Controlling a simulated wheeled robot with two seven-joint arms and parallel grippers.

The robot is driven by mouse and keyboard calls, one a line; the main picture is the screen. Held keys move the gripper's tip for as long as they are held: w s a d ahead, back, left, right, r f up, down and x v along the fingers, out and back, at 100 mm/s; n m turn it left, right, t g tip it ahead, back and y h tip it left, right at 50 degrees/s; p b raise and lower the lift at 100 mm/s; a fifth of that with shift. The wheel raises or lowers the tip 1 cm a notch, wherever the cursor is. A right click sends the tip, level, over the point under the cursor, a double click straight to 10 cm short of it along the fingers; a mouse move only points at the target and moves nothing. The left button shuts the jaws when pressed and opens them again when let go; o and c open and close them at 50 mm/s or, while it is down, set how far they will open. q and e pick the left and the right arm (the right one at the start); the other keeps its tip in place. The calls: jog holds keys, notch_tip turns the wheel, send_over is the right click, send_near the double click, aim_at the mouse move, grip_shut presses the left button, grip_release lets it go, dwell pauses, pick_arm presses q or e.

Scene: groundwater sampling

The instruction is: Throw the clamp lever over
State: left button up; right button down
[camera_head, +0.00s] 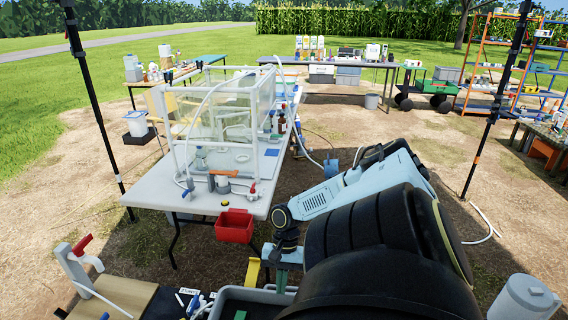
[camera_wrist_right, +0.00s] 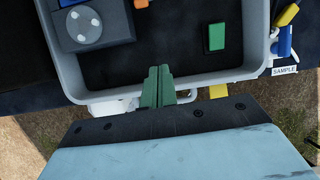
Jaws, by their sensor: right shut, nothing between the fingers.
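A red lever handle (camera_head: 82,243) stands tilted up on a white fitting at the lower left in the head view, by a wooden board. Another small red handle (camera_head: 251,188) is at the front edge of the white table. I cannot tell which of them, if either, is the clamp lever. My right gripper (camera_head: 281,279) points down near the front of the grey tray (camera_head: 226,298). In the wrist view its green fingers (camera_wrist_right: 158,86) are shut together and empty, over the tray's near rim. My left gripper is not in view.
In the wrist view the tray holds a dark block with a round grey disc (camera_wrist_right: 84,26) and a green block (camera_wrist_right: 216,37). A red bin (camera_head: 234,226) hangs at the white table's (camera_head: 150,190) front. A clear enclosure (camera_head: 225,115) stands on that table.

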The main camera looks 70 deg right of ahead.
jog(key=shift+m+g+y, duration=0.3)
jog(key=shift+m+y, duration=0.1)
jog(key=b+x, duration=0.1)
jog(key=x, duration=0.2)
jog(key=b+x, duration=0.2)
jog(key=x, duration=0.1)
jog(key=s+b+x, duration=0.1)
jog(key=x, duration=0.2)
jog(key=shift+a+r+b, duration=0.15)
jog(key=shift+a+b, duration=0.2)
jog(key=shift+b, duration=0.05)
jog(key=shift+s+a+r+p, duration=0.25)
jog(key=shift+a+r+p, duration=0.45)
jog(key=shift+a+r, duration=0.55)
jog(key=shift+a, duration=0.3)
